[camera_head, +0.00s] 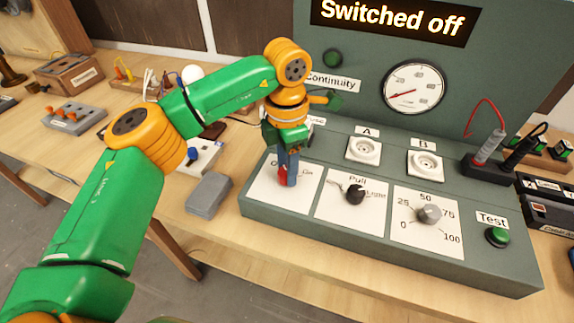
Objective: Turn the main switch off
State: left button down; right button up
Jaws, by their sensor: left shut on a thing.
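The main switch is a red lever (283,174) on a white plate (275,198) at the left end of the green-grey console. My left gripper (289,178) points down over this plate and is shut on the red lever, hiding much of it. The plate's lettering is partly covered by the fingers. The display (392,20) above the console reads "Switched off". My right gripper does not show.
The console (390,262) carries a black pull knob (355,194), a grey dial (430,213), a green Test button (497,236), sockets A (364,149) and B (425,164), and a gauge (413,88). A grey block (209,195) lies left of it. Probes (489,147) stand at right.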

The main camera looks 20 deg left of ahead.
pick_arm(q)
jog(key=shift+r+n, duration=0.1)
jog(key=shift+n, duration=0.2)
jog(key=shift+c, duration=1.9)
grip_release()
notch_tip(320, 180, up, 7)
jog(key=shift+r, duration=0.1)
